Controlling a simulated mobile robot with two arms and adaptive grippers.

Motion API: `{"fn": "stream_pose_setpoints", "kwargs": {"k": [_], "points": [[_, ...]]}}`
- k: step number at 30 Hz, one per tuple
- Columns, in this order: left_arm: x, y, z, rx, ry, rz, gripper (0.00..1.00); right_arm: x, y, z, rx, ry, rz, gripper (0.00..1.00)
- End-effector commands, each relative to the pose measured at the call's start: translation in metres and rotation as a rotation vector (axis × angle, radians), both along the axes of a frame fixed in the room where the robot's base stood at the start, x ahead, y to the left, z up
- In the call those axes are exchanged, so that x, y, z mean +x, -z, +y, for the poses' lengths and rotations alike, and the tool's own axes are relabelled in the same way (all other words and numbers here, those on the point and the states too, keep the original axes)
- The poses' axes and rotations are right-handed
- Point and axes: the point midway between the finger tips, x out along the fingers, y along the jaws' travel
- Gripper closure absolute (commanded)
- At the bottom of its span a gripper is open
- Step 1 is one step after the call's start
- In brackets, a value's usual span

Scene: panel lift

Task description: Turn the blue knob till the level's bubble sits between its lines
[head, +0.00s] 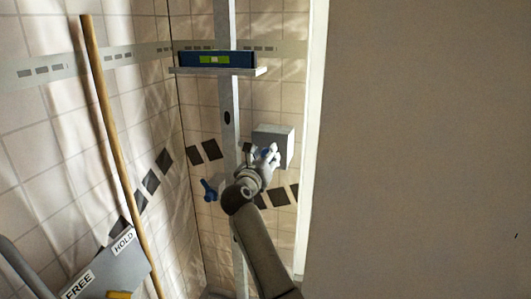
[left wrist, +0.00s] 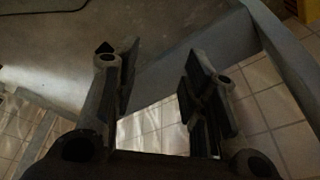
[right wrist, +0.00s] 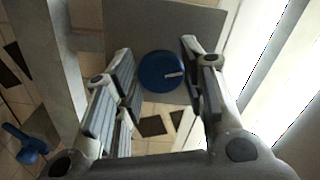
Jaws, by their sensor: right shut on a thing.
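The blue knob (right wrist: 161,72) is a round disc with a small pale mark, on a grey box (head: 273,137) at the wall. My right gripper (right wrist: 160,80) is shut on the knob, one finger on each side; in the head view it hides most of the knob. The level (head: 188,59) is blue with a yellow-green vial (head: 214,59) and lies on a pale shelf (head: 218,71) by the upright post. The bubble and its lines are too small to read. My left gripper (left wrist: 158,85) is open and empty.
A blue lever (head: 209,190) sits left of the metal post (head: 229,110). A wooden pole (head: 108,130) leans at the left, near a grey plate (head: 118,268) labelled FREE and HOLD. A large plain wall (head: 425,150) fills the right side.

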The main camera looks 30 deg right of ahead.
Motion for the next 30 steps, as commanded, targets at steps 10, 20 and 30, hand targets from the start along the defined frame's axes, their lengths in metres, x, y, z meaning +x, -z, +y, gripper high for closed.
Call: {"fn": "stream_pose_setpoints", "kwargs": {"k": [10,20,30], "points": [[-0.02,0.031,0.002,0.002,0.004,0.02,0.6,0.0,0.001,0.001,-0.032,-0.001,0.043,0.85],[-0.02,0.033,0.003,0.002,0.005,0.02,0.6,0.0,0.002,0.001,-0.032,-0.001,0.043,0.85],[-0.02,0.032,0.003,0.003,0.005,0.021,0.6,0.0,0.001,0.0,-0.033,-0.001,0.041,0.42]]}}
